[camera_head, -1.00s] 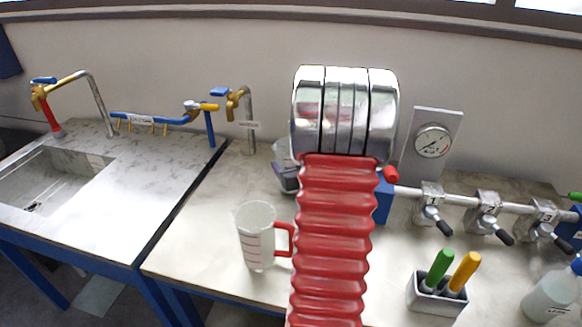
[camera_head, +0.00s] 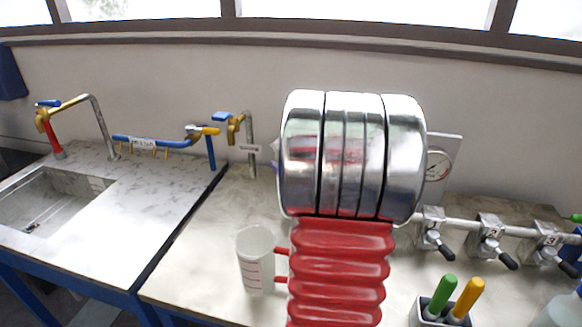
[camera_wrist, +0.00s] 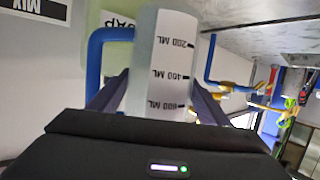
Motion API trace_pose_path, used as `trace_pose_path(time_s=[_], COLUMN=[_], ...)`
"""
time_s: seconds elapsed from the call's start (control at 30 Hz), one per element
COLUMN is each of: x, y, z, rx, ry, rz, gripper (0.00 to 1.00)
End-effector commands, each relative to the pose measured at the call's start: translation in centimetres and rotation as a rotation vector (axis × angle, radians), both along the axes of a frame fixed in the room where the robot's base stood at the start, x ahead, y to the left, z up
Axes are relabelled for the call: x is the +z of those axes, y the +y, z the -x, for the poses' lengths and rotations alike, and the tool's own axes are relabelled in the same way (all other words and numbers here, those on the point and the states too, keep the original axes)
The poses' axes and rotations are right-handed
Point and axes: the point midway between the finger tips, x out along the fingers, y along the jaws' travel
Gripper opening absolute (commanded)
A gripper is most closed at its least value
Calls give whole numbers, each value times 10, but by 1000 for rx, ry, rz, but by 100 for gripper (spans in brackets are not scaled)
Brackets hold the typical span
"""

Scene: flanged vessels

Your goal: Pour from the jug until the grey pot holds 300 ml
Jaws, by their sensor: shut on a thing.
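A white jug (camera_wrist: 163,52) with black ML marks and a blue handle (camera_wrist: 97,50) stands between my gripper's fingers in the wrist view. My gripper (camera_wrist: 157,92) is shut on it. The marks 200, 400 and 600 run down the picture; what the jug holds is not visible. In the head view my own arm hides the gripper and the held jug. I cannot make out the grey pot in either view. A second, pale measuring jug with a red handle (camera_head: 256,262) stands upright on the bench, left of my arm.
A sink (camera_head: 50,197) and a gold-and-steel tap (camera_head: 97,122) are at the left. A row of valves (camera_head: 488,238) and a gauge (camera_head: 438,166) are at the right. A small holder with green and yellow handles (camera_head: 428,314) stands front right. The left worktop is largely clear.

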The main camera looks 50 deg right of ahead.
Motion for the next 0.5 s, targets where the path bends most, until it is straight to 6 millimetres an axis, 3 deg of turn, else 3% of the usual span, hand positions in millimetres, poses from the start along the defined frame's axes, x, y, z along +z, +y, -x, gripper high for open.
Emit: trace_pose_path(time_s=[0.5], x=[0], y=[6], z=[-9], rx=[11], ry=[-4], rz=[2], gripper=[40])
